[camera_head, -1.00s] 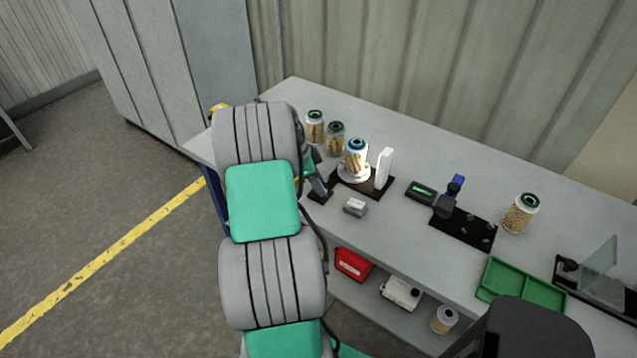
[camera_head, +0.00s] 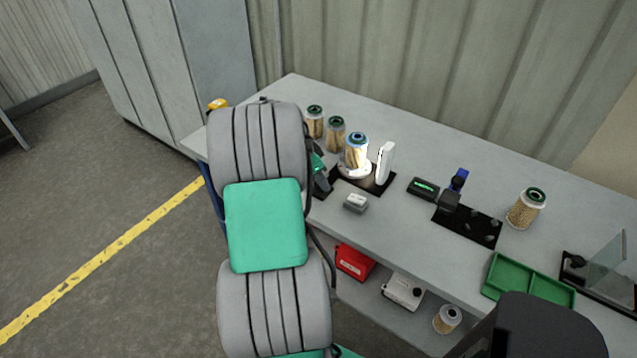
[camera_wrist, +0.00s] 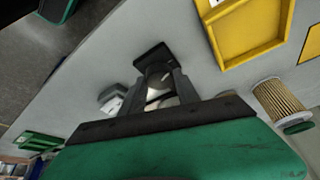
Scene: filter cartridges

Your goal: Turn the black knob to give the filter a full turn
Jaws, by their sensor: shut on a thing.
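The filter (camera_head: 356,152), tan with a blue top, stands upright on a lit round white stand on a black base plate (camera_head: 378,188). A white upright panel (camera_head: 386,162) stands just right of it. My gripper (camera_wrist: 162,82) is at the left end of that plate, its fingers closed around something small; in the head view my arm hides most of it. The black knob is hidden by the fingers and arm, so its angle cannot be told. In the wrist view a dark plate corner (camera_wrist: 150,56) and pale round shapes show between and beyond the fingers.
Two filters (camera_head: 314,120) (camera_head: 336,133) stand behind, left of the stand. A small grey box (camera_head: 355,203) sits in front. A black device with a green display (camera_head: 423,188), another filter (camera_head: 526,208) and a green tray (camera_head: 525,280) lie to the right. A yellow tray (camera_wrist: 250,30) shows in the wrist view.

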